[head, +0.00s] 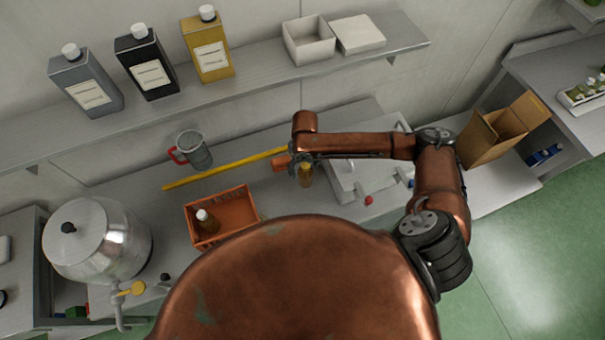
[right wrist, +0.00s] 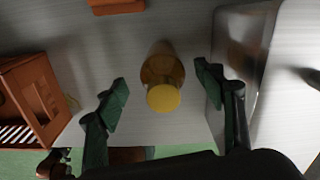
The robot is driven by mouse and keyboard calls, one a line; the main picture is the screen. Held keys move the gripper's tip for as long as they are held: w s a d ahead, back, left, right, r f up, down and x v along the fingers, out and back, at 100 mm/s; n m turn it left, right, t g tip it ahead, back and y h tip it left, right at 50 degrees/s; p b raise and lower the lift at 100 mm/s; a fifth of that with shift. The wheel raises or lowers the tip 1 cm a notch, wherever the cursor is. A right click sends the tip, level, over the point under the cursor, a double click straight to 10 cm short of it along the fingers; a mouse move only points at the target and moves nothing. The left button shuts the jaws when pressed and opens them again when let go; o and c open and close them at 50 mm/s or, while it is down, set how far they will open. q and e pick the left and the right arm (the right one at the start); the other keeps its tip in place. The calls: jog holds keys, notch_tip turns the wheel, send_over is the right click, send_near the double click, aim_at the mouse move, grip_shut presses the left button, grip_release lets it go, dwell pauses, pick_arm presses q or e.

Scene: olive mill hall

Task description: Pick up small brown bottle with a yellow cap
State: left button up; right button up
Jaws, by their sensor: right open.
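The small brown bottle with a yellow cap (right wrist: 163,75) stands on the metal counter in the right wrist view, seen from above with its cap towards the camera. In the head view the bottle (head: 306,177) is partly hidden by my right gripper. My right gripper (right wrist: 161,86) is open, with one green fingertip on each side of the bottle and a visible gap on both sides. In the head view the right gripper (head: 302,166) is above the bottle. My left gripper is not in view.
An orange crate (head: 253,197) holding a white-capped brown bottle (head: 206,222) stands to the left. An orange block (head: 282,162), a yellow rod (head: 195,180) and a jug (head: 196,152) lie nearby.

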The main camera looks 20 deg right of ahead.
jog(key=f, duration=0.1)
jog(key=f+p, duration=0.1)
jog(key=f, duration=0.1)
jog(key=shift+s+d+f, duration=0.2)
jog(key=shift+d+f, duration=0.05)
jog(key=shift+f, duration=0.95)
jog(key=c, duration=0.6)
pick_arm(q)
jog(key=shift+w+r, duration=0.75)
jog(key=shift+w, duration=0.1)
pick_arm(e)
jog(key=shift+w, duration=0.1)
jog(key=c, duration=1)
